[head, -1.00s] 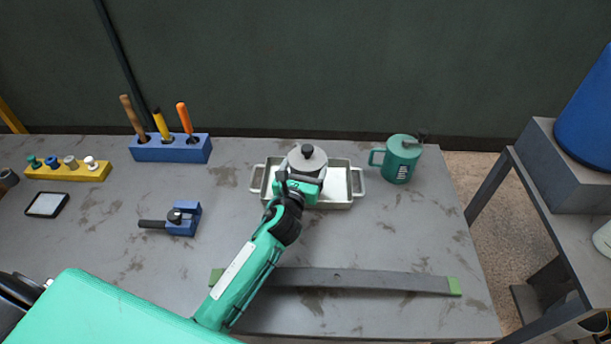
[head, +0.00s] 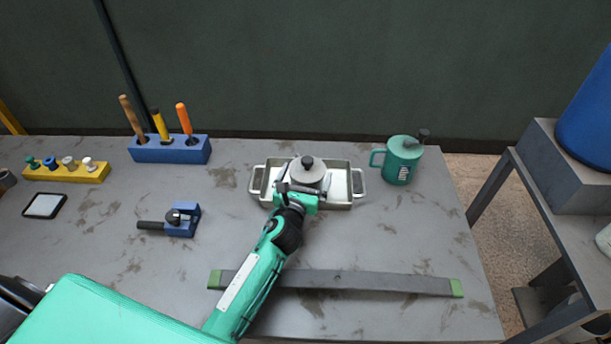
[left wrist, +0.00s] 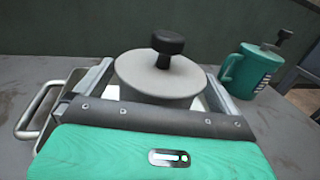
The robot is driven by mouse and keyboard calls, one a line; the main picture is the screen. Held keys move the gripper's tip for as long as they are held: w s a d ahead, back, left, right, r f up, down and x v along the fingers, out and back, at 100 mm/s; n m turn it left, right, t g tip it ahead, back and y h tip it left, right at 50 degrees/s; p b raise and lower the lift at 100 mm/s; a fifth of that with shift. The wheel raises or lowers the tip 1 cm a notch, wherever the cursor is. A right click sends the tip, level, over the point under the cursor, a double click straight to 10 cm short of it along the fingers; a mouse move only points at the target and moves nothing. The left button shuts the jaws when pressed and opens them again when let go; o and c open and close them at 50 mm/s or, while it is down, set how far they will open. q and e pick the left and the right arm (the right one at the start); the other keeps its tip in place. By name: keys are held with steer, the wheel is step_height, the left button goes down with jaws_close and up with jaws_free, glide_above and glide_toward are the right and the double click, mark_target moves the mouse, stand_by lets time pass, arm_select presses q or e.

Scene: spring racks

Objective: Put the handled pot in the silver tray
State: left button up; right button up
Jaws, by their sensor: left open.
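The tray's left handle (left wrist: 30,118) also shows there. My right gripper is not in view.
A green handled can (head: 401,162) stands right of the tray. A blue tool block (head: 170,150), a yellow peg block (head: 65,173), a small blue clamp (head: 183,220) and a black-framed plate (head: 45,206) lie to the left. A dark leaf-spring bar (head: 350,284) lies in front.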

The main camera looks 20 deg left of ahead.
arm_select(q)
steer(key=shift+r, duration=0.15)
steer(key=shift+s, duration=0.25)
steer(key=s, duration=0.6)
steer(key=shift+s+d+b, duration=0.15)
steer(key=shift+b, duration=0.25)
steer(key=s, duration=0.5)
steer(key=shift+s+d+b, duration=0.1)
steer(key=shift+b, duration=0.3)
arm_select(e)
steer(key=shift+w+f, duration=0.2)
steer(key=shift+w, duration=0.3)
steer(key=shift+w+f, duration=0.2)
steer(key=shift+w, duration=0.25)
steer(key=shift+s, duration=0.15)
